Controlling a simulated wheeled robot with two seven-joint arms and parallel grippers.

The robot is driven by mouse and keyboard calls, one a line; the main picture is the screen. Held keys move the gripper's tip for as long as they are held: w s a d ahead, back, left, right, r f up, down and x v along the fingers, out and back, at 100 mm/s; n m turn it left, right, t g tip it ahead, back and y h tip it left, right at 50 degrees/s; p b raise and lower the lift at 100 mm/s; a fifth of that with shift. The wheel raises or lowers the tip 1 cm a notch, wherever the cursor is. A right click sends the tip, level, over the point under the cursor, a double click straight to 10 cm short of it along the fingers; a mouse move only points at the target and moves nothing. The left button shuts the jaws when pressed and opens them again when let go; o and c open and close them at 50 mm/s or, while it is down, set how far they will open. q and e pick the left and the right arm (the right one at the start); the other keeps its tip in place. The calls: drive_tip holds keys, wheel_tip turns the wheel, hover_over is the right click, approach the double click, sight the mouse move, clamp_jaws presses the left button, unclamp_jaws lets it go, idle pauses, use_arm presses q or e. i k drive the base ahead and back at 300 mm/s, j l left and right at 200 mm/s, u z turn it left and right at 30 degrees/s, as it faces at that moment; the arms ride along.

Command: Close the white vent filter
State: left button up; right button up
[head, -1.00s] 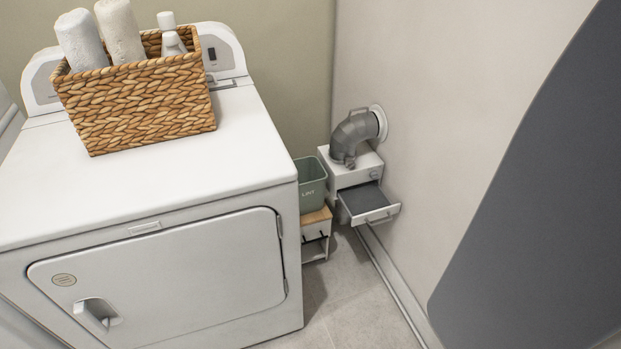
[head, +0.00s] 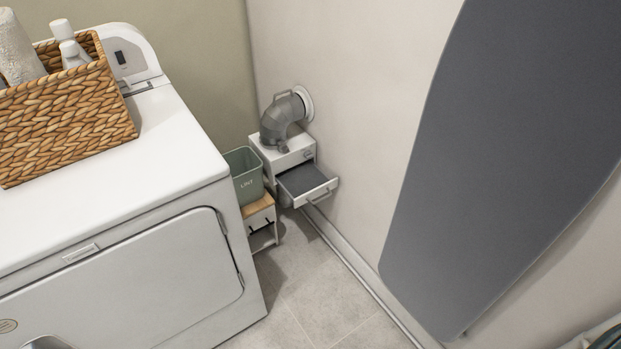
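The white vent filter (head: 322,193) is a drawer with a grey screen and a bar handle on its front. It is pulled out of the white vent box (head: 297,147) by the right wall. A grey elbow duct (head: 277,121) runs from the top of the box to a round white wall flange. Neither of my grippers shows in the head view.
A white dryer (head: 130,250) fills the left, with a wicker basket (head: 70,110) of bottles and a rolled towel on top. A green lint bin (head: 246,178) stands on a small wood-topped stand (head: 260,206) between dryer and vent box. A grey board (head: 490,150) is at the right. Tiled floor (head: 310,290) in front is clear.

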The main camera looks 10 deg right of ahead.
sight(304, 182)
drive_tip(key=i+z, duration=0.1)
drive_tip(key=z, duration=0.3)
drive_tip(key=l+z, duration=0.1)
drive_tip(key=z, duration=0.3)
drive_tip(key=i+z, duration=0.15)
drive_tip(key=z, duration=0.25)
drive_tip(key=i+z, duration=0.1)
drive_tip(key=z, duration=0.3)
